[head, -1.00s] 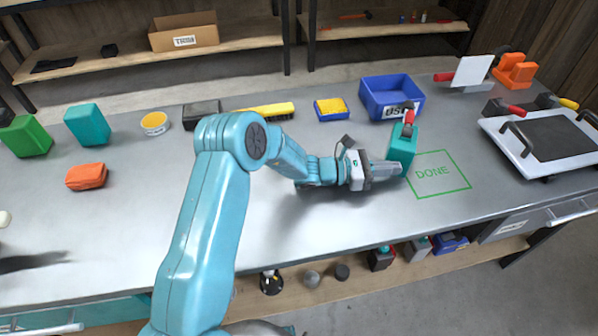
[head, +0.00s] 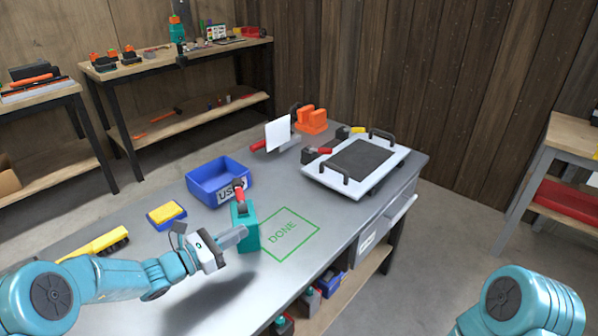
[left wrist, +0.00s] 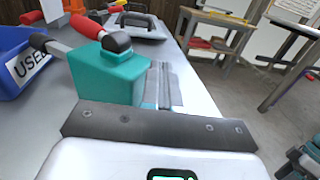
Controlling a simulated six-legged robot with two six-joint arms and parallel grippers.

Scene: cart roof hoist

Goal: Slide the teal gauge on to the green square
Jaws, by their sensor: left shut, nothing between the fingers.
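The teal gauge (head: 245,236) stands upright on the grey bench at the left edge of the green square (head: 303,227), an outline marked DONE. I cannot tell whether its base overlaps the line. A red handle and dark knob show at its top. My left gripper (head: 237,237) is shut and empty, low beside the gauge on its near left side. In the left wrist view, the gauge (left wrist: 103,78) is just left of the shut fingers (left wrist: 163,87); contact is unclear. The square is not visible there. My right arm shows at the lower right, but its gripper is out of view.
A blue bin (head: 219,181) marked USED stands behind the gauge. A white tray (head: 378,180) with a dark plate and handles lies beyond the square. A yellow brush (head: 95,243) and a blue-and-yellow block (head: 166,215) lie to the left. The square's inside is clear.

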